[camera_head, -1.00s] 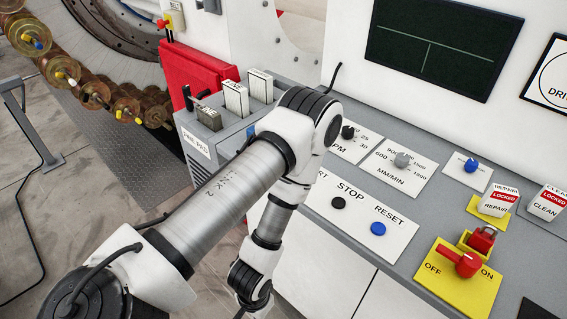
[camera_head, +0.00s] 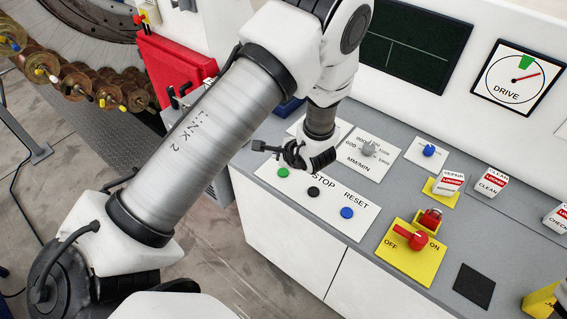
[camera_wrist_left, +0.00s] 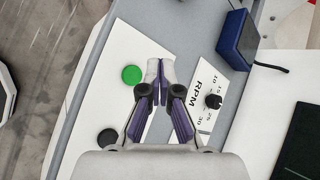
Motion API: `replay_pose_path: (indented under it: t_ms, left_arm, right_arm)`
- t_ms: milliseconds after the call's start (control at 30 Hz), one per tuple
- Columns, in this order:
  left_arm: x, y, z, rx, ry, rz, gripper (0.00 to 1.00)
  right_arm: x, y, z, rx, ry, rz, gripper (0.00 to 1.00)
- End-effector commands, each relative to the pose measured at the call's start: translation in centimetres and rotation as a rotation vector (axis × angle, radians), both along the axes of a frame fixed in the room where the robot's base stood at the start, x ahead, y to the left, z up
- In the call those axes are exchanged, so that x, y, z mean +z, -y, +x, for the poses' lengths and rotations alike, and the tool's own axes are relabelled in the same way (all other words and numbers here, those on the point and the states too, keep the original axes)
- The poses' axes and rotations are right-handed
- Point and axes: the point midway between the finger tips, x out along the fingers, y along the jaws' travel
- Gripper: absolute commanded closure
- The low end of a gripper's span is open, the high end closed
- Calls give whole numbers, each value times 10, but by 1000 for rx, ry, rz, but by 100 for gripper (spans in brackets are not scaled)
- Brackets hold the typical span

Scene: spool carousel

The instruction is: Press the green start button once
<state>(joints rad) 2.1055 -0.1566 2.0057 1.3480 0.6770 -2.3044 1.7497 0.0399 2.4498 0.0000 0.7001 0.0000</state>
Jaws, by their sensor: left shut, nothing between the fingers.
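The green start button (camera_head: 283,173) sits at the left end of a white panel, left of the black STOP button (camera_head: 313,192) and the blue RESET button (camera_head: 347,213). In the left wrist view the green button (camera_wrist_left: 132,74) shows uncovered, to the left of the fingertips. My left gripper (camera_head: 272,148) is above the console, close behind the green button in the head view; its fingers are together and empty. In the wrist view the left gripper (camera_wrist_left: 159,68) points between the green button and the RPM dial (camera_wrist_left: 212,101). My right gripper is not in view.
A MM/MIN knob (camera_head: 368,149), a blue knob (camera_head: 429,151) and a red OFF/ON switch (camera_head: 416,241) on yellow sit to the right. A dark blue box (camera_wrist_left: 236,40) stands beyond the RPM panel.

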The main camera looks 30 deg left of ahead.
Motion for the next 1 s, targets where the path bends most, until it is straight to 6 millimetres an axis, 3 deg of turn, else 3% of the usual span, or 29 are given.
replay_pose_path:
  t_ms: [33,133,533,667,900,1000]
  left_arm:
    - [15,2,9,-24,-22,25,100]
    - [28,4,17,-57,-72,56,100]
    - [28,4,18,-70,-94,65,100]
    - [19,4,17,-70,-95,65,100]
    - [-15,4,17,-70,-96,64,100]
    - [-32,4,18,-71,-93,65,100]
  right_arm:
    - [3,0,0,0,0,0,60]
    - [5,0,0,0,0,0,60]
    - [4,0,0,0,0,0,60]
    - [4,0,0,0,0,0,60]
    - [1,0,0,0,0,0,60]
    - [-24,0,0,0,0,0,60]
